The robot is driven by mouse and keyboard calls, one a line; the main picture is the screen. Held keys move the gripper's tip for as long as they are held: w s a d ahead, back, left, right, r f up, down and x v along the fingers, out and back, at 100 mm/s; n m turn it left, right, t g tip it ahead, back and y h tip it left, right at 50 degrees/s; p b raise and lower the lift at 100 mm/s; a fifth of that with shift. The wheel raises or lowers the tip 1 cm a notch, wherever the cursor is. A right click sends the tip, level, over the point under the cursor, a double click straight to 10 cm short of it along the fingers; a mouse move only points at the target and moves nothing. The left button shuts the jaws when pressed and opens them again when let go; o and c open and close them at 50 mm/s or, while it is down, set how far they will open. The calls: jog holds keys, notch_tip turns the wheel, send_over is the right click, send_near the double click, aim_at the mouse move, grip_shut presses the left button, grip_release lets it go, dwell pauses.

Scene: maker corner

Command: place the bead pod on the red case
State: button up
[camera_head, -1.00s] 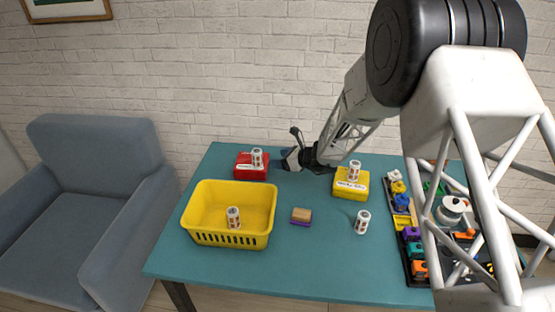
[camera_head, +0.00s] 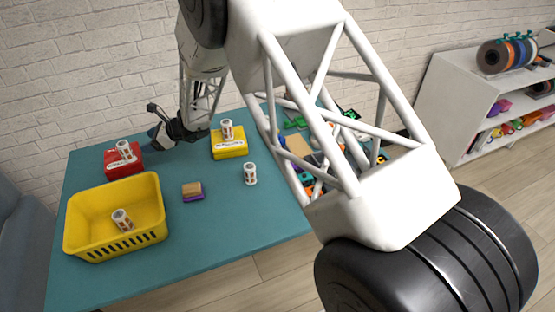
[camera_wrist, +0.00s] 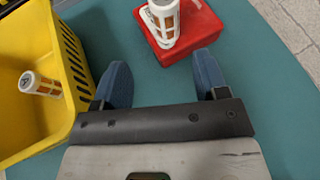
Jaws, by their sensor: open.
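The red case (camera_head: 118,170) lies at the back left of the table, with a white label. A bead pod (camera_head: 124,149), a white cylinder with orange windows, stands on it. In the wrist view that pod (camera_wrist: 163,22) is cut off by the top edge, on the red case (camera_wrist: 202,28). My gripper (camera_wrist: 162,78) is open and empty, its blue fingers apart, just short of the case.
The yellow basket (camera_head: 150,208) stands in front of the red case, close to my gripper in the wrist view. A small tan and purple block (camera_head: 193,191) lies mid-table. My arm hides part of the parts tray at right. The front of the table is clear.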

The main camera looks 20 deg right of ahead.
jog(key=s+d+r+n+g+h, duration=0.2)
jog(key=s+d+r+n, duration=0.4)
jog(key=s+r, duration=0.4)
jog(key=s+d+r+n+g+h, duration=0.1)
jog(key=s+d+r+n+h, duration=0.1)
jog(key=s+d+r+n, duration=0.6)
jog(key=s+d+r+n+h, duration=0.2)
jog(key=s+d+h, duration=0.1)
jog(key=s, duration=0.7)
jog(key=s+d+r+n+h, duration=0.1)
jog(key=s+d+n+h, duration=0.2)
jog(key=s+d, duration=0.3)
jog(key=s+d+r+n+h, duration=0.2)
jog(key=s+d, duration=0.3)
jog(key=s, duration=1)
jog(key=shift+s+r+n+t+h, duration=0.25)
jog(key=shift+r+n+t+h, duration=0.05)
jog(key=shift+r+t+h, duration=0.1)
